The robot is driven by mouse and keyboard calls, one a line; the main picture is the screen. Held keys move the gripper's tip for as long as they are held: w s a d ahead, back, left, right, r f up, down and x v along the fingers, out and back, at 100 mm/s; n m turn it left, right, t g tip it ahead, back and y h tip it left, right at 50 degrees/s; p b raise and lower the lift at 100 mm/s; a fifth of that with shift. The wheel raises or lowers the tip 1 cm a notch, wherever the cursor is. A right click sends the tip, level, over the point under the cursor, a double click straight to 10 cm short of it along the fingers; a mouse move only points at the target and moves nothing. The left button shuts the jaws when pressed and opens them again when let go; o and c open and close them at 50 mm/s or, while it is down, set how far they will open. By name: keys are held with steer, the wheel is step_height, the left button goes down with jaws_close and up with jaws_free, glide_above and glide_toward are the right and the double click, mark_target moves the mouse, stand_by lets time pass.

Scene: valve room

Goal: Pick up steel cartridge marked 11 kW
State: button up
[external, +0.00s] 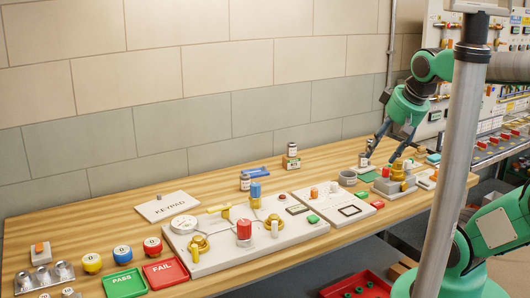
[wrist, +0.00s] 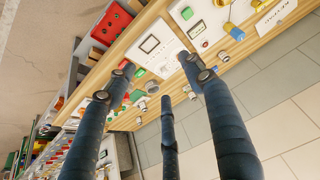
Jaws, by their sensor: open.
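Several small steel cylinders with pale labels stand on the bench; I cannot read 11 kW on any of them. In the external view one cylinder (external: 364,160) stands by the wall, close to my gripper. Another cylinder (external: 292,149) sits on a small wooden block, and a third cylinder (external: 246,182) stands farther left. My gripper (external: 389,152) is open and empty, its dark fingers pointing down above the right part of the bench. In the wrist view the spread fingers (wrist: 162,85) frame small grey cylinders, among them one cylinder (wrist: 191,92) near the bench's wall edge.
A brass fitting on a grey base (external: 396,184) stands under my gripper. A grey cup (external: 347,178) and green pad (external: 368,177) are nearby. The valve panel (external: 218,255) fills the middle. The tiled wall (external: 180,90) closes the back; a metal post (external: 452,170) stands in front.

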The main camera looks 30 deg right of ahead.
steer(key=w+d+r+m+g+p, duration=0.1)
steer(key=w+d+r+m+p, duration=0.15)
steer(key=w+r, duration=0.4)
steer(key=w+d+r+m+p, duration=0.2)
steer(key=w+d+r+m, duration=0.2)
steer(key=w, duration=0.6)
steer(key=w+d+r+m+g+p, duration=0.1)
steer(key=w+d+m+p, duration=0.1)
steer(key=w+d+m, duration=0.5)
steer(key=w+d+r+m+g+p, duration=0.1)
steer(key=w+d+p, duration=0.3)
steer(key=w, duration=0.8)
steer(key=w+d+f+m+p, duration=0.2)
steer(key=w+d+f+m, duration=0.15)
steer(key=w+d, duration=0.45)
steer(key=w+d+f+m+p, duration=0.1)
steer(key=w+d+f+m, duration=0.3)
steer(key=d, duration=0.7)
steer(key=w+d+f+m+p, duration=0.2)
steer(key=d+f+m, duration=0.1)
steer(key=d+f, duration=0.5)
steer(key=w+d+f+m+g+y+p, duration=0.1)
steer(key=w+d+f+m+p, duration=0.1)
steer(key=d+f, duration=0.6)
steer(key=shift+w+d+f+m, duration=0.4)
steer(key=shift+f+m, duration=0.1)
steer(key=shift+f, duration=0.15)
